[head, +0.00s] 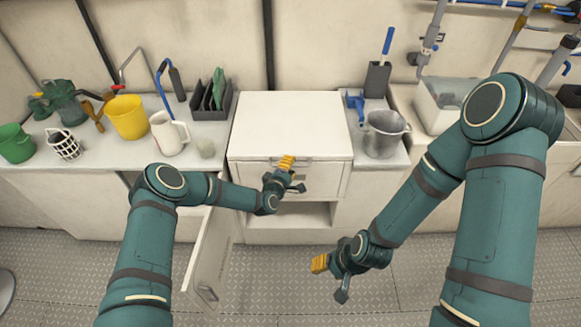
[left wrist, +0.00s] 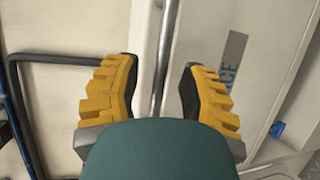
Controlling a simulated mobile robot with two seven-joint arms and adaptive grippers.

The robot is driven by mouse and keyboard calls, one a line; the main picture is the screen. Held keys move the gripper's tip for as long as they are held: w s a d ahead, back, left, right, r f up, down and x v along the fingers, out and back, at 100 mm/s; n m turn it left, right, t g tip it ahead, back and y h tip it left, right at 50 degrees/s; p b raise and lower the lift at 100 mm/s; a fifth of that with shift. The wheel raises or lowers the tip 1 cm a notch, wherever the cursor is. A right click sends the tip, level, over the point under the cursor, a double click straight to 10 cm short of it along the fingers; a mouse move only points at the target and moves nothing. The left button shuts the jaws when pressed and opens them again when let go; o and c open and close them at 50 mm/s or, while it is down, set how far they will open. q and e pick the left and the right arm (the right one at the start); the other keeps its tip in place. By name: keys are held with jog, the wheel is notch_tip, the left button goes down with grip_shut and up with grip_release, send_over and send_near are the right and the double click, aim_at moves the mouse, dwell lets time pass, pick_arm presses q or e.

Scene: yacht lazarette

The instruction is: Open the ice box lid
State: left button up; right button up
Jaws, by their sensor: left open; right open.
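The white ice box (head: 290,125) stands in the middle of the counter, its flat lid closed. A grey label ending in "ICE" (left wrist: 234,62) shows on its front in the left wrist view. My left gripper (head: 291,174) is at the box's upper front, just below the lid edge. In the left wrist view its yellow-padded fingers are open on either side of a metal bar handle (left wrist: 160,65), with gaps to both. My palm hides the bar's lower end. My right gripper (head: 331,276) is open and empty, low over the floor in front of the counter.
A cabinet door (head: 210,262) hangs open below, left of the box. A yellow bucket (head: 127,116), white jug (head: 168,132) and dark caddy (head: 212,102) stand left of it. A grey pitcher (head: 385,133) stands close on the right. Floor in front is clear.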

pick_arm(q)
jog(key=shift+w+d, duration=0.2)
jog(key=shift+w, duration=0.2)
grip_shut()
